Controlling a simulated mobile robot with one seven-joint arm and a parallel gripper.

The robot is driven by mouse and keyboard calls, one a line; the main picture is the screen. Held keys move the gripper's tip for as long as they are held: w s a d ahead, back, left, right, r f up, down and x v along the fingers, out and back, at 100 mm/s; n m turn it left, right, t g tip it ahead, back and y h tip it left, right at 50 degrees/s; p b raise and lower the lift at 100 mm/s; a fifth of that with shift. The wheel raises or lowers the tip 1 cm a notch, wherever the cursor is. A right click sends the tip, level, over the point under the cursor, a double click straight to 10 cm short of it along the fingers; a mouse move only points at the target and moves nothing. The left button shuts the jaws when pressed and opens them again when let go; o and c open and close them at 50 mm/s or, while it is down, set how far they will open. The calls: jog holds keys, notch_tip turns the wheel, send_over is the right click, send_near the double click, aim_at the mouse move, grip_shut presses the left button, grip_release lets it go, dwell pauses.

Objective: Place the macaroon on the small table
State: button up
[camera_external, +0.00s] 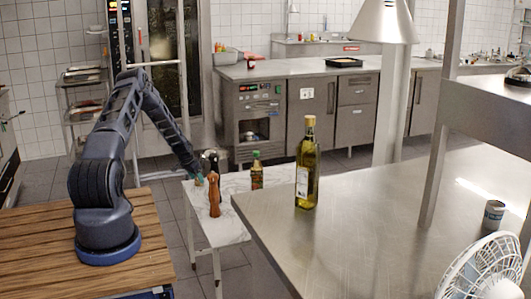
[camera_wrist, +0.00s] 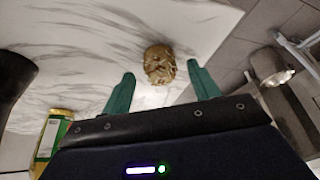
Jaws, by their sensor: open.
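The macaroon (camera_wrist: 159,64) is a golden-brown, bumpy piece on the white marble top of the small table (camera_wrist: 90,45), near its edge in the wrist view. My gripper (camera_wrist: 158,80) is open, its two green fingers on either side of the macaroon's near end. I cannot tell whether they touch it. In the external view my gripper (camera_external: 199,179) is low over the left edge of the small table (camera_external: 229,219), beside a brown mill. I cannot make out the macaroon there.
The brown mill (camera_external: 214,196) and a small green-capped bottle (camera_external: 257,174) stand on the small table, close to my gripper. A tall oil bottle (camera_external: 307,170) stands on the steel counter (camera_external: 355,235) to the right. The marble's front part is clear.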

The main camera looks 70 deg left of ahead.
jog(key=v, duration=1)
jog(key=shift+r, duration=0.1)
jog(key=w+d+r+m, duration=0.1)
jog(key=w+d+r, duration=0.4)
jog(key=d+r, duration=0.45)
jog(key=w+d+r+m, duration=0.1)
jog(key=w+d+r, duration=0.4)
jog(key=d+r, duration=0.45)
jog(key=w+d+r+m, duration=0.1)
jog(key=w+d+r, duration=0.4)
jog(key=d+r, duration=1.4)
jog(key=d, duration=0.3)
jog(key=s+d+r, duration=0.4)
jog(key=d, duration=0.4)
jog(key=s+d+r+m, duration=0.1)
jog(key=s+d+r, duration=0.25)
jog(key=d, duration=0.35)
jog(key=s+d+r, duration=0.3)
jog(key=s+d, duration=0.1)
jog(key=d, duration=0.4)
jog(key=s+d+h, duration=0.1)
jog(key=s+d, duration=0.5)
jog(key=s, duration=0.4)
jog(key=s+d+m+h, duration=0.1)
jog(key=s+d, duration=0.5)
jog(key=s, duration=0.3)
jog(key=shift+s+d, duration=0.35)
